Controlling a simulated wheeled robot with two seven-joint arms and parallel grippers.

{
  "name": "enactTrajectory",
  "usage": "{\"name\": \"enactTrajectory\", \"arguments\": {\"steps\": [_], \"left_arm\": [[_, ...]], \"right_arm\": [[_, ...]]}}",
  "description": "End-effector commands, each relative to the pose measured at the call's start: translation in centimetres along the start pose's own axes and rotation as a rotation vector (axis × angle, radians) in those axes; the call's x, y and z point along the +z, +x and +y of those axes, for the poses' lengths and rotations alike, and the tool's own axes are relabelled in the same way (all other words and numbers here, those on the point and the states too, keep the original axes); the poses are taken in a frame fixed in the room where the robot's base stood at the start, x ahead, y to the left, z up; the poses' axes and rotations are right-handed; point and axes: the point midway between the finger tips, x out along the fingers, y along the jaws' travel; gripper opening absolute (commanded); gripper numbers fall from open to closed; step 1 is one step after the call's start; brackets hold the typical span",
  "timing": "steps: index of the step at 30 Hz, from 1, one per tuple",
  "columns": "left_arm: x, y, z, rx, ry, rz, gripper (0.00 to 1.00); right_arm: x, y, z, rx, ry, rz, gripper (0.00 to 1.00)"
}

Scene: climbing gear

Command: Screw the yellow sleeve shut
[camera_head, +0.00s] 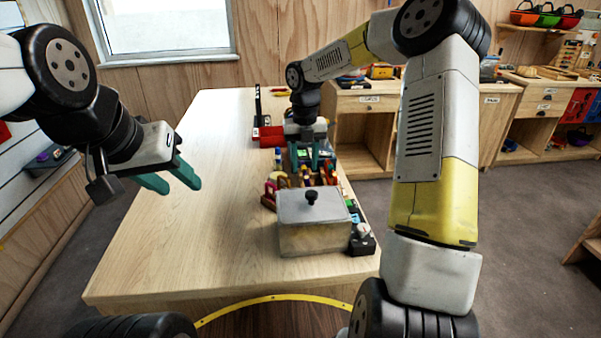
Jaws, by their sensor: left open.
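My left gripper (177,184) is open and empty, with its teal fingers above the left side of the wooden table (190,240). My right gripper (312,158) points down over the far right part of the table, behind a grey-lidded box. Its teal fingers show, but what is between them is too small to tell. I cannot make out the yellow sleeve; it may be hidden behind the box, the gripper or the clutter.
The metal box (315,240) with a black knob stands at the table's front right. Several colourful items (300,178) crowd behind it. A red-based object (268,135) stands at the far edge. A small dark device (361,242) sits beside the box. The table's left half is clear.

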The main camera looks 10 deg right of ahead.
Motion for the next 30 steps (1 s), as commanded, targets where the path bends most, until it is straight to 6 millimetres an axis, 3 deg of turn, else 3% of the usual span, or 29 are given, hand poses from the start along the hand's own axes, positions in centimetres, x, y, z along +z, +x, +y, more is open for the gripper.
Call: {"name": "enactTrajectory", "arguments": {"steps": [30], "left_arm": [[0.0, 0.0, 0.0, 0.000, 0.000, 0.000, 0.42]], "right_arm": [[0.0, 0.1, 1.6, 0.001, 0.000, 0.000, 0.40]]}}
